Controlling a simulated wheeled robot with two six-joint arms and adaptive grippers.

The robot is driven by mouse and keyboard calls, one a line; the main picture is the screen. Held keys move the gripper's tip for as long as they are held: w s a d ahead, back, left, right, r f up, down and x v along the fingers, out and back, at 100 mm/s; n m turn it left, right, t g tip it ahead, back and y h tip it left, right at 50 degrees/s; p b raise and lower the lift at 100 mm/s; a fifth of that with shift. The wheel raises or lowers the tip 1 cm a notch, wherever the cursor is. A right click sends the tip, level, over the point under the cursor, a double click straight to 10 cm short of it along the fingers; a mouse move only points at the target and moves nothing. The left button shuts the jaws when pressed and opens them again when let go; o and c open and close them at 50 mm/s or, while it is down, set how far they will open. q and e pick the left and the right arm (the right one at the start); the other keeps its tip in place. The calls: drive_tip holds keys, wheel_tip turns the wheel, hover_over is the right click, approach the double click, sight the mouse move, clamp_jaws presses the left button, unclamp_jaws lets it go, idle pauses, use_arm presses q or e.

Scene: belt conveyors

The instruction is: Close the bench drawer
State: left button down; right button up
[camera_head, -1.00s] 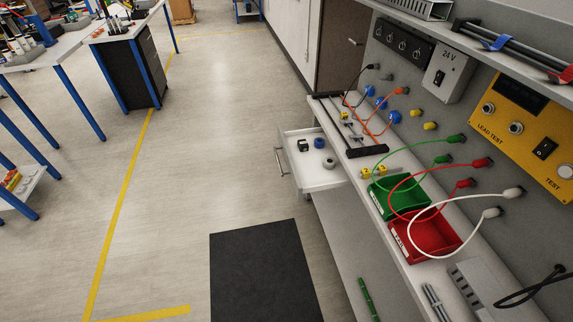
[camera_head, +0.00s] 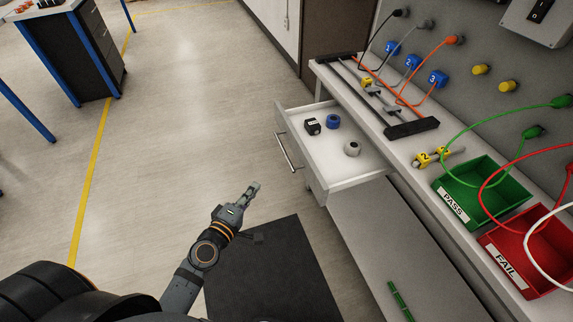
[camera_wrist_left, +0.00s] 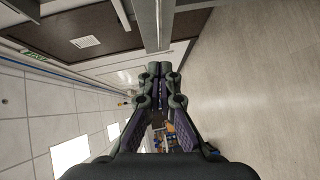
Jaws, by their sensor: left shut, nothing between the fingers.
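The bench drawer (camera_head: 318,190) stands pulled out to the left from under the bench top in the head view. Its bar handle (camera_head: 285,153) is on its left front. Inside lie a black block (camera_head: 312,126), a blue ring (camera_head: 333,121) and a grey ring (camera_head: 352,148). My left gripper (camera_head: 254,188) is shut and empty, in front of the drawer and to the lower left of the handle, apart from it. In the left wrist view its fingers (camera_wrist_left: 160,72) are together. The drawer is not recognisable there. My right gripper is not in view.
The bench top (camera_head: 405,155) holds a rack with cables, a green PASS bin (camera_head: 483,205) and a red FAIL bin (camera_head: 520,250). A dark mat (camera_head: 285,265) lies on the floor below. The floor left of the drawer is clear.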

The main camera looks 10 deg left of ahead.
use_arm(q)
drive_tip(key=w+d+f+p, duration=0.1)
drive_tip(key=w+d, duration=0.4)
drive_tip(key=w, duration=0.6)
drive_tip(key=shift+w+d+f+p, duration=0.15)
drive_tip(key=shift+w+f+p, duration=0.2)
drive_tip(key=shift+f, duration=0.15)
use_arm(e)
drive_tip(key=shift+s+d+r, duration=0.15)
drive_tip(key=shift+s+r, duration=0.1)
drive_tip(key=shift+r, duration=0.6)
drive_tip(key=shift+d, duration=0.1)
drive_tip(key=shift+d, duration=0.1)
